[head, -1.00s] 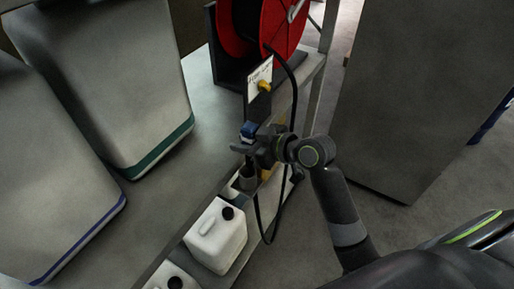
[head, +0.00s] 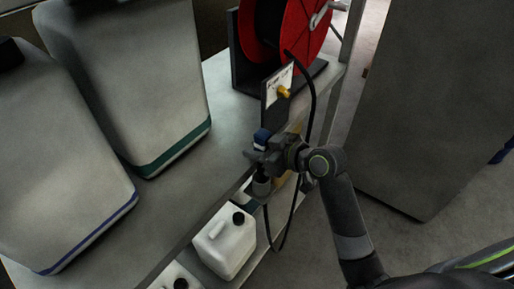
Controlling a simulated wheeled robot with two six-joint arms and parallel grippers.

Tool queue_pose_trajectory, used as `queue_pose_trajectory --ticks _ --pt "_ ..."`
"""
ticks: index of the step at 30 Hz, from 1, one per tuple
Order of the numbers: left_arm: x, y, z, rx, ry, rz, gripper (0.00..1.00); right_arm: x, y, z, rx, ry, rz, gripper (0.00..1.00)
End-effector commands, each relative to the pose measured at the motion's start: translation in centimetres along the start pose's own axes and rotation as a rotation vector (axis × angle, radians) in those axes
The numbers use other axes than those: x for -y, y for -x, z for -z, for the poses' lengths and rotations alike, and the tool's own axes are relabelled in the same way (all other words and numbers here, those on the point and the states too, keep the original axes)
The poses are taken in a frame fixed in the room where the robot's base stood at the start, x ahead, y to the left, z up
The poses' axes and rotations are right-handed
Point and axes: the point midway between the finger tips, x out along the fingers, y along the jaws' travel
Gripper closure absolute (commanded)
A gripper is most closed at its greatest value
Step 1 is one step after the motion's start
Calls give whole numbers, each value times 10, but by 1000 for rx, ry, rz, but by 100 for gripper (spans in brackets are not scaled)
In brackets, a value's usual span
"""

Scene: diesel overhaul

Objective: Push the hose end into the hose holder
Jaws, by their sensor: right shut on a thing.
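My right gripper (head: 262,157) is shut around the hose end, whose blue part (head: 262,136) sticks up above the jaws. A grey cup-like piece (head: 262,186), which looks like the hose holder, is directly below the jaws at the shelf edge. The jaws hide the lower part of the hose end, so I cannot tell whether it is inside the cup. The black hose (head: 312,95) runs from the reel down behind my gripper and hangs in a loop below. My left gripper is not in view.
A red hose reel (head: 285,25) stands at the back, with a label plate and yellow fitting (head: 284,92) before it. Large grey canisters (head: 130,80) stand on the shelf at left. White jugs (head: 226,245) sit lower. A grey cabinet (head: 425,100) is at right.

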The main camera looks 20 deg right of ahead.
Motion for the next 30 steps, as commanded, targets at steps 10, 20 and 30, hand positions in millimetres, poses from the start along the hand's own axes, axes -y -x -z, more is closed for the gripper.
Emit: queue_pose_trajectory --ticks 10,20,30 --pt "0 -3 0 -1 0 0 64 0 -1 -2 -3 0 0 100" --pt "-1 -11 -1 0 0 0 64 0 -5 -12 -3 0 0 100" --pt "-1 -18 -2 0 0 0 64 0 -9 -21 -3 0 0 100"
